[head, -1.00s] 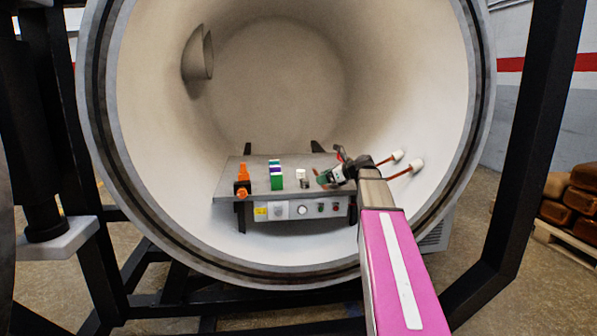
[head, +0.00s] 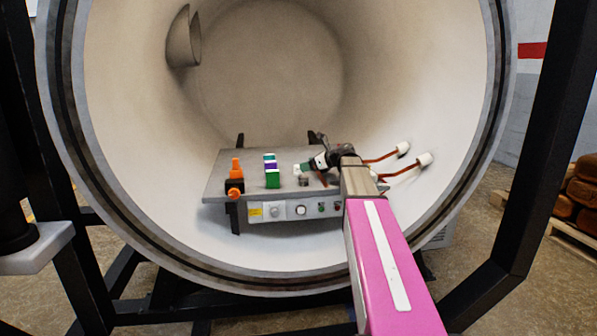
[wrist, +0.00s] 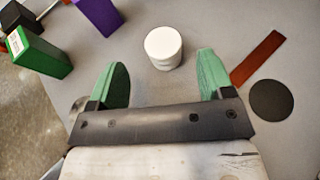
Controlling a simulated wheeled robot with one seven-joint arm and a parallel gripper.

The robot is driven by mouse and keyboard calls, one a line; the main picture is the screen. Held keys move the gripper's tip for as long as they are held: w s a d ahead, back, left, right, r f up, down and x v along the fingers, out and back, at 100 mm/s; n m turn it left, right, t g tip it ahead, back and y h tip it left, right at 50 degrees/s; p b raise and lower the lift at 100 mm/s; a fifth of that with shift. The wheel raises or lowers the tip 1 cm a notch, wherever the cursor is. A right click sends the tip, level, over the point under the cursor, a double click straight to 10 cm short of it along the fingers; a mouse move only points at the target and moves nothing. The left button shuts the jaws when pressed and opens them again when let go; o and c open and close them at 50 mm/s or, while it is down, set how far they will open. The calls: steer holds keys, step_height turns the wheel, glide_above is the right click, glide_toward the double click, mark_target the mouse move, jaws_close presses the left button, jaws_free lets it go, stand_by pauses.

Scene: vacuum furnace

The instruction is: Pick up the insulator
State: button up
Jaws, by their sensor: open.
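The insulator seems to be the short white cylinder (wrist: 163,48) standing upright on the grey table (wrist: 215,20) in the wrist view. It also shows as a small white shape in the head view (head: 297,169). My gripper (wrist: 161,58) is open, with one green finger on each side of the line to the cylinder. The cylinder sits between and slightly beyond the fingertips, with visible gaps on both sides. In the head view my gripper (head: 304,169) reaches in from the right, low over the table, and its fingers partly overlap the cylinder.
A green block (wrist: 38,52) and a purple block (wrist: 98,14) stand to the left. A small grey cylinder (head: 303,181) is close to my near finger. A copper-coloured strip (wrist: 257,59) and a dark disc (wrist: 270,101) lie to the right. The round chamber wall (head: 120,110) surrounds the table.

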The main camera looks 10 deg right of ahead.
mark_target(299, 170)
steer(key=shift+x, duration=2.7)
steer(key=shift+w+d, duration=0.1)
steer(key=shift+d, duration=0.1)
steer(key=c, duration=1.1)
